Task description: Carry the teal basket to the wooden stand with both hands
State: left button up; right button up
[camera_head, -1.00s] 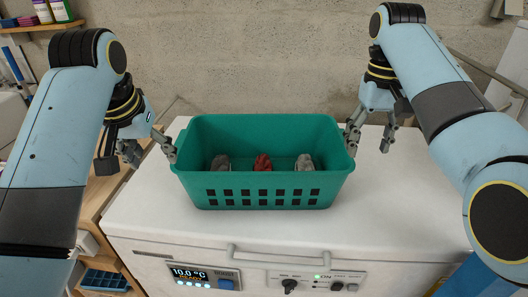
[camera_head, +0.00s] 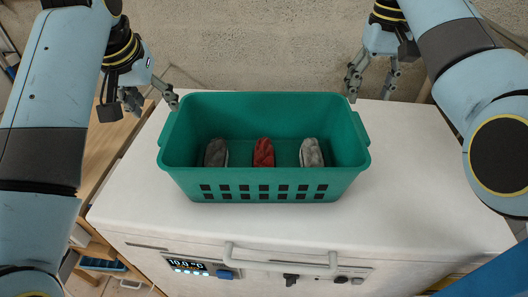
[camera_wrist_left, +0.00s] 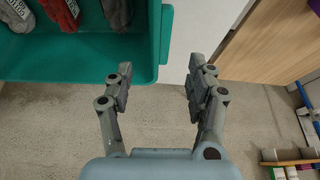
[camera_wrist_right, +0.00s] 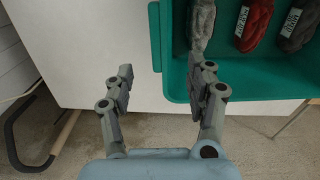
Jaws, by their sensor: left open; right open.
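The teal basket (camera_head: 264,190) stands upright on a white machine top. In it lie a dark grey bundle (camera_head: 216,153), a red bundle (camera_head: 263,153) and a light grey bundle (camera_head: 311,153). My left gripper (camera_head: 152,97) is open near the basket's far left corner. My right gripper (camera_head: 371,82) is open near the far right corner. The basket's rim also shows in the left wrist view (camera_wrist_left: 164,35) and the right wrist view (camera_wrist_right: 155,35), close to the open fingers. I cannot tell whether either gripper touches it. I cannot identify the wooden stand for certain.
The white machine top (camera_head: 420,190) is bare right of the basket. A handle (camera_head: 280,258) and controls line its front. A wooden surface (camera_head: 112,140) lies at the left. A concrete wall (camera_head: 260,45) rises behind.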

aim_at(170, 125)
pick_arm(q)
jog(key=x, duration=0.9)
jog(key=shift+w+f, duration=0.1)
jog(key=shift+f, duration=0.25)
pick_arm(e)
notch_tip(170, 125, down, 10)
jog(key=shift+r, duration=0.1)
pick_arm(q)
grip_shut()
pick_arm(e)
grip_shut()
jog(key=shift+r, duration=0.1)
